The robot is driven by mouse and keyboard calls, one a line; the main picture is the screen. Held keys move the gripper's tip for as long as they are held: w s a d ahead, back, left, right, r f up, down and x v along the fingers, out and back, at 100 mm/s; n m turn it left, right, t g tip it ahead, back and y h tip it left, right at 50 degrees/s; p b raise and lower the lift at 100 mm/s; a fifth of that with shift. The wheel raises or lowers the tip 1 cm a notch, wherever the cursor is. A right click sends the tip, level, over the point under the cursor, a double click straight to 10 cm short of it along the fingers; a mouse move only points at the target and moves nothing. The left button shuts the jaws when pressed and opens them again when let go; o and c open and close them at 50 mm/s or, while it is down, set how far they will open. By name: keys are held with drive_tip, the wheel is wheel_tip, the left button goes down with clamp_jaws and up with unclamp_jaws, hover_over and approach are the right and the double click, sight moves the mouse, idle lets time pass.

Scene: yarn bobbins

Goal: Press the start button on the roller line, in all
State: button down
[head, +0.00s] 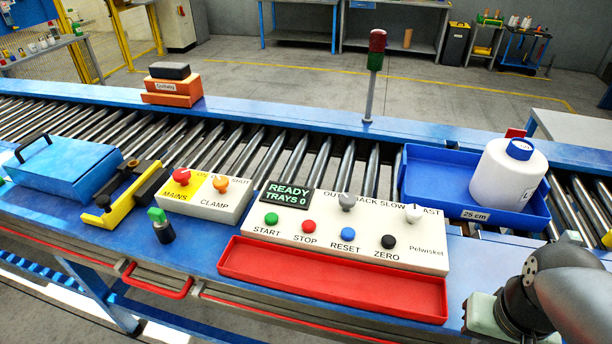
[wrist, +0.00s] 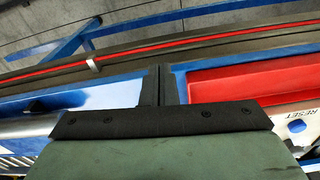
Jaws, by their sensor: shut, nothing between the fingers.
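The green START button (head: 271,219) sits at the left of the button row on the white control box (head: 345,240). The red STOP button (head: 309,226), blue RESET button (head: 348,233) and black ZERO button (head: 388,241) follow to its right. The display (head: 286,194) reads "READY TRAYS 0". My gripper (wrist: 160,84) is shut and empty in the wrist view, over the table's front side near the red tray. In the head view my arm is at the lower right, well right of START; the fingertips do not show there. The wrist view also shows the RESET button (wrist: 297,125), but not START.
A red tray (head: 330,283) lies in front of the control box. A second box with MAINS and CLAMP knobs (head: 205,195) stands left. A blue tray (head: 425,175) with a white jug (head: 508,175) sits on the rollers (head: 270,150). A signal post (head: 371,75) stands behind.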

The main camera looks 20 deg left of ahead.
drive_tip(key=w+a+r+n, duration=0.1)
drive_tip(key=w+a+n, duration=0.3)
drive_tip(key=w+a, duration=0.1)
drive_tip(key=w+a+r+n+t+h, duration=0.1)
drive_tip(key=w+a+r+n, duration=0.1)
drive_tip(key=w+a+n, duration=0.3)
drive_tip(key=w+a+r+n+t+h, duration=0.1)
drive_tip(key=w+a+n, duration=0.3)
drive_tip(key=a, duration=0.5)
drive_tip(key=shift+w+r+n, duration=0.2)
drive_tip(key=shift+w+n, duration=0.1)
drive_tip(key=shift+w, duration=0.2)
drive_tip(key=a+r+n+t+h, duration=0.15)
drive_tip(key=a+n, duration=0.25)
drive_tip(key=a, duration=0.7)
wheel_tip(320, 180, up, 4)
drive_tip(key=n+t+y, duration=0.1)
drive_tip(key=n+t, duration=0.4)
drive_tip(key=n, duration=0.1)
hover_over(267, 219)
drive_tip(key=shift+s+r+g, duration=0.1)
drive_tip(key=shift+r+g, duration=0.05)
drive_tip(key=shift+g, duration=0.1)
wheel_tip(267, 219, down, 8)
drive_tip(key=b, duration=0.6)
drive_tip(key=shift+f+b, duration=0.35)
drive_tip(key=shift+f, duration=0.1)
